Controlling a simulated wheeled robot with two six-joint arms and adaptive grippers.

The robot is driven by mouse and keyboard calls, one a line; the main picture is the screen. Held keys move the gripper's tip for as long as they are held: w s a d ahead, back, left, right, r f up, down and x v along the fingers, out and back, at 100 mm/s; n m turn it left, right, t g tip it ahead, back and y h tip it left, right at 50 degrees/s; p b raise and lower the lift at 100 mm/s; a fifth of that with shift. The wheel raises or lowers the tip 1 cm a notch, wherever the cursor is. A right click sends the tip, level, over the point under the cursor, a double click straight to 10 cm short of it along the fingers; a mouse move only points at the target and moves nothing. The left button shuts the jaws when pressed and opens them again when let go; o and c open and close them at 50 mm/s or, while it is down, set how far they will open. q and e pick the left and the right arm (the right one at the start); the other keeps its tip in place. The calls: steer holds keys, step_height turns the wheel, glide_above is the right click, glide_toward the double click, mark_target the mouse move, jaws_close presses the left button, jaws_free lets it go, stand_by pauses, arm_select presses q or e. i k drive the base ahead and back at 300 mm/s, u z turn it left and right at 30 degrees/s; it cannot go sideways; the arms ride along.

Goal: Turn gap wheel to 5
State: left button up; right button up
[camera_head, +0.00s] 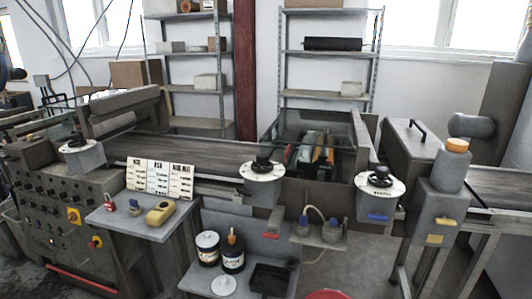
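Three dial wheels with black knobs on pale round scale plates stand along the conveyor's front side. One is at the left (80,146), one in the middle (263,169) and one at the right (380,181). The right one carries small dark lettering on its plate, too small to read. I cannot tell from this view which one is the gap wheel or what number any of them points to. Neither of my grippers shows, and nothing is seen touching the wheels.
A grey side table (146,225) holds printed cards (160,179), a red padlock and a yellow device (160,213). A lower shelf (205,277) carries two cans and a black tray (270,279). Blue-handled valves (319,235) stand between the middle and right wheels. An orange-capped cylinder (455,166) rises at right.

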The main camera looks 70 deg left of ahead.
mark_target(262, 160)
steer(key=u, duration=0.6)
steer(key=i, duration=0.8)
steer(key=u, duration=0.85)
